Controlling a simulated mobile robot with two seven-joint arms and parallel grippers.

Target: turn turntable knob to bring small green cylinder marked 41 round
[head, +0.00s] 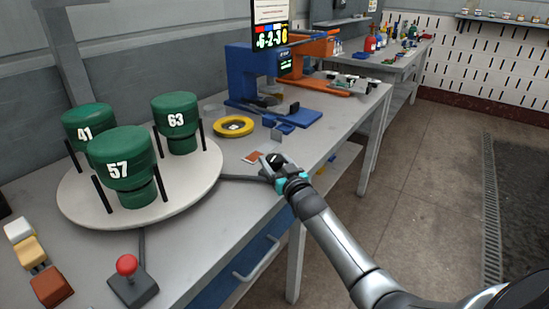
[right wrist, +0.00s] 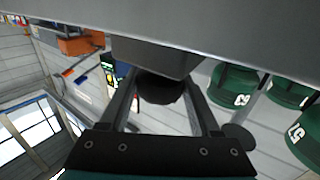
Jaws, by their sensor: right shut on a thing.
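The white round turntable (head: 185,200) carries three green cylinders. The cylinder marked 41 (head: 86,122) stands at the back left, partly hidden by the cylinder marked 57 (head: 125,160) at the front. The cylinder marked 63 (head: 177,120) stands at the back right. Thin black posts stand beside them. My right gripper (head: 272,163) is at the table's front edge, to the right of the turntable. In the right wrist view its fingers are closed around a dark round knob (right wrist: 160,88). My left gripper is not in view.
A red-topped joystick (head: 127,267) and white, yellow and brown blocks (head: 27,251) are at the front left. A yellow ring (head: 233,126) and a blue machine (head: 250,78) stand behind my right gripper. An orange machine (head: 318,47) is farther back.

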